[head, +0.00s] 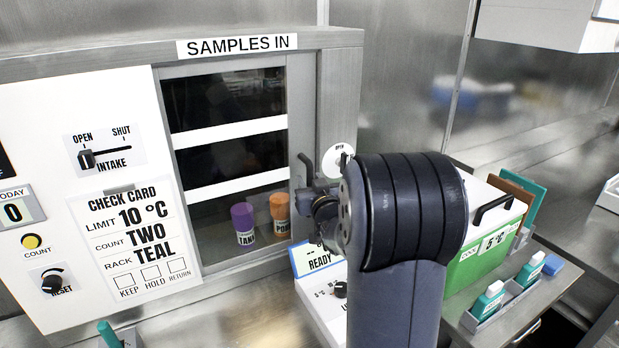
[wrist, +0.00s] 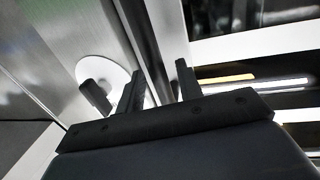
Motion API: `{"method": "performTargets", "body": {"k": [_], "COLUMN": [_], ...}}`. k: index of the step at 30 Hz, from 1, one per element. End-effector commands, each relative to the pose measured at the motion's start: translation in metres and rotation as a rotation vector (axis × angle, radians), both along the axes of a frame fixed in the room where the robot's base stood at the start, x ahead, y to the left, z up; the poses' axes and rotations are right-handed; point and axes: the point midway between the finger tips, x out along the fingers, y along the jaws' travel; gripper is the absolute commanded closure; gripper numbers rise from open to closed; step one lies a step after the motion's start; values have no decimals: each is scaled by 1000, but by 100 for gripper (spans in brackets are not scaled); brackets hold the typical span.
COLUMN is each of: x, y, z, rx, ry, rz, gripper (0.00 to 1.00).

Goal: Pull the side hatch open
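The side hatch appears to be the framed window (head: 230,130) under the "SAMPLES IN" sign, but I cannot tell for sure. A white round plate (head: 333,154) marked "OPEN" sits on the wall right of the window, and it also shows in the wrist view (wrist: 108,72). A dark handle (wrist: 95,97) stands out from the plate in the wrist view. My gripper (head: 318,180) is close to the frame beside the plate. In the wrist view its two fingers (wrist: 157,85) stand apart with nothing seen between them; the handle lies left of both. My arm covers the area below.
A purple container (head: 243,221) and an orange one (head: 280,213) stand behind the window. A panel with an intake switch (head: 88,159) is on the left. A green-fronted cool box (head: 487,255) and small bottles (head: 488,302) are close right of my arm. A "READY" box (head: 322,300) lies below.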

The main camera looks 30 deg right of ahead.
Motion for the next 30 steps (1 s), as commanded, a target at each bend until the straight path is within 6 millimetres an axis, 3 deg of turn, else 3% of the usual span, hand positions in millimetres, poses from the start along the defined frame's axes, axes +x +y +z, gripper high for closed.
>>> {"method": "performTargets", "body": {"k": [13,26,30], "x": [10,10,10], "y": [-2,-2,-2], "z": [0,0,0], "rx": [1,1,0], "ry": [-1,-1,-1], "rz": [0,0,0], "gripper": [65,100,100]}}
